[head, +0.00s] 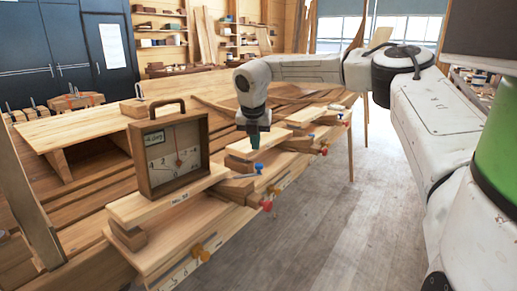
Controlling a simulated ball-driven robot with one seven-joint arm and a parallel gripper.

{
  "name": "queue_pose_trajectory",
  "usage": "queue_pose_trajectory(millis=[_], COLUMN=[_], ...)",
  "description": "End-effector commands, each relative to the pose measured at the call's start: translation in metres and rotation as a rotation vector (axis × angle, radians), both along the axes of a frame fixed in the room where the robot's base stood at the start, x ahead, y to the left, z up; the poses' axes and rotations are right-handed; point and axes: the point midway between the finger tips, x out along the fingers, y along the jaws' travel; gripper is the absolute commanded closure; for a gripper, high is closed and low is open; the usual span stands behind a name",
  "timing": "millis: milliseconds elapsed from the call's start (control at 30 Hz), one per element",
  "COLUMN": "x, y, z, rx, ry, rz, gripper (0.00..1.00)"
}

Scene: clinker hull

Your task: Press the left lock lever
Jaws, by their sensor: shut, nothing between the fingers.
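My gripper (254,142) points down above the wooden planks of the hull bench, a little above and left of a blue knob (258,168). It is shut and empty, with a small teal tip. The blue knob is on a wooden clamp-like block. A red knob (267,205) sits below it at the front edge. More blue (311,136) and red (324,150) knobs show farther along. I cannot tell which of these is the left lock lever. No contact is visible.
A wooden-cased dial gauge (170,155) with a handle stands on a board left of my gripper. A wooden box-like bench piece (90,128) lies behind it. Clear wooden floor (310,235) lies to the right of the bench.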

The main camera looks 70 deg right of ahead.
Motion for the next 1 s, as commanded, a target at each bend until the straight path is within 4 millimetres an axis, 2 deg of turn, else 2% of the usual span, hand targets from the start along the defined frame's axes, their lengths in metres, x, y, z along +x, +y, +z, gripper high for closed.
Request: queue_pose_trajectory(millis=[33, 200, 1000], x=[0.0013, 0.0039, 0.0044], y=[-0.0004, -0.0004, -0.0004], z=[0.0097, 0.0183, 0.0185], rx=[-0.001, 0.001, 0.001], ry=[0.000, 0.000, 0.000], rz=[0.000, 0.003, 0.003], gripper=[1.00, 1.00, 1.00])
